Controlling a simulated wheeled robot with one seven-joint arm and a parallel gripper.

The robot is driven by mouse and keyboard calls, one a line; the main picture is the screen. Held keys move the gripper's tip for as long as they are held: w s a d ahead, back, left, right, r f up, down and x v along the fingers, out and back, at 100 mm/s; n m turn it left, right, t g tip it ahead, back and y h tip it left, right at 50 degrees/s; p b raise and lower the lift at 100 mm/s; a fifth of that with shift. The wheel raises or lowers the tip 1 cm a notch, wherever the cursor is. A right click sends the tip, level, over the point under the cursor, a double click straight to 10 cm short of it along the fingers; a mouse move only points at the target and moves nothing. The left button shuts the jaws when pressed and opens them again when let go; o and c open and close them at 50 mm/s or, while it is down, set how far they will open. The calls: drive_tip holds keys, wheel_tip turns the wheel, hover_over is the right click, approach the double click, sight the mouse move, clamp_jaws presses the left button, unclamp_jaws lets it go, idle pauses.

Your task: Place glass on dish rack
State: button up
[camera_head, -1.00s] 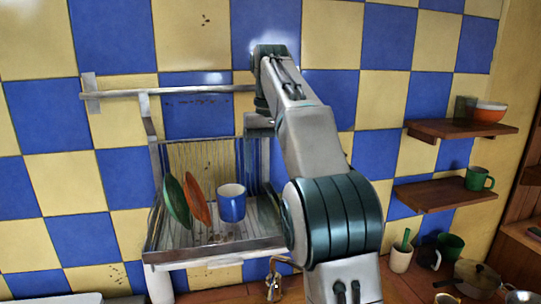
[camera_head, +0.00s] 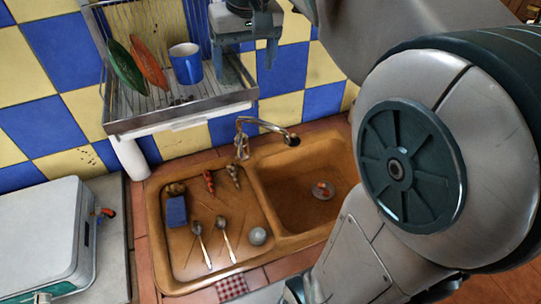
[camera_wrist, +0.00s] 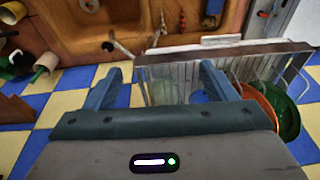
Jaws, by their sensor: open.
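The wire dish rack (camera_head: 180,119) hangs on the tiled wall above the sink, and it also shows in the wrist view (camera_wrist: 225,50). A green plate (camera_head: 126,66), an orange plate (camera_head: 149,65) and a blue mug (camera_head: 187,68) stand in its left and middle part. My gripper (camera_head: 246,66) is open at the right end of the rack, fingers pointing down.
Below is a brown sink (camera_head: 210,281) with a tap (camera_head: 262,124), spoons (camera_head: 228,240), a blue block (camera_head: 176,211) and a small grey round thing (camera_head: 257,236). A white appliance (camera_head: 38,232) stands at left.

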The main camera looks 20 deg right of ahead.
drive_tip(key=s+f+t, duration=0.2)
drive_tip(key=s+f, duration=1.2)
drive_tip(key=f, duration=0.1)
drive_tip(key=shift+s+a+f, duration=0.15)
drive_tip(key=shift+s+a, duration=0.15)
drive_tip(key=shift+a, duration=0.1)
